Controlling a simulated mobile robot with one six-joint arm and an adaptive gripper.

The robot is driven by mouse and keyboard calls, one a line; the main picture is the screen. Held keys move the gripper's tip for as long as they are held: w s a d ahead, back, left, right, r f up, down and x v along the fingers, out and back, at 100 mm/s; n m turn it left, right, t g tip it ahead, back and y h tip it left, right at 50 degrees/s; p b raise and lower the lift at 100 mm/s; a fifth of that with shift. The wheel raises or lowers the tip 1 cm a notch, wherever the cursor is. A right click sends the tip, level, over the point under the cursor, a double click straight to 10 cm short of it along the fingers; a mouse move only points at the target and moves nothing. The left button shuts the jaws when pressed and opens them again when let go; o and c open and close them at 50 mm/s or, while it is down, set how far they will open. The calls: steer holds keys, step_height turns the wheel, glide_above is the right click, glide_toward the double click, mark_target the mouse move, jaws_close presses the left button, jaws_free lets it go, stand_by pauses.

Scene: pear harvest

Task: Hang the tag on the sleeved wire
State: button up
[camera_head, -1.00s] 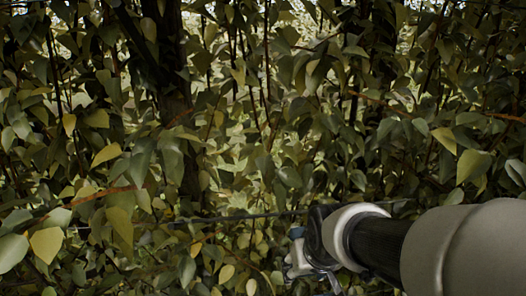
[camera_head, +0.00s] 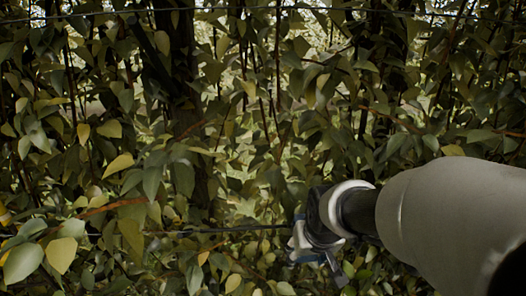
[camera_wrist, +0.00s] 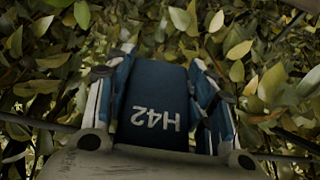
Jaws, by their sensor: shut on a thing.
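The tag (camera_wrist: 155,105) is a dark blue plate marked "H42" in white, seen in the wrist view. My gripper (camera_wrist: 160,62) is shut on it, with one blue-and-white finger on either side. In the head view my gripper (camera_head: 303,248) is at lower centre right, and the tag cannot be made out there. A thin dark wire (camera_head: 230,229) runs nearly level through the leaves left of my gripper and passes behind it. Its darker, thicker stretch may be the sleeve. I cannot tell whether the tag touches the wire. Lines (camera_wrist: 35,122) also show beside my gripper in the wrist view.
Dense leaves (camera_head: 150,180) and thin branches surround my gripper. A dark trunk (camera_head: 178,70) stands behind at left. Another thin wire (camera_head: 300,9) crosses the top of the head view. A dark bar (camera_wrist: 292,18) shows at the wrist view's upper right.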

steer(key=shift+w+f, duration=0.1)
steer(key=shift+w, duration=1.6)
steer(key=shift+f+b, duration=0.95)
steer(key=shift+f, duration=0.35)
steer(key=shift+s, duration=0.1)
steer(key=o, duration=1.2)
steer(key=shift+c, duration=0.2)
steer(key=v, duration=1.2)
steer(key=s+f+b, duration=1.7)
steer(key=f+b, duration=0.2)
steer(key=f, duration=0.2)
steer(key=shift+s+f, duration=0.25)
steer(key=shift+f, duration=0.1)
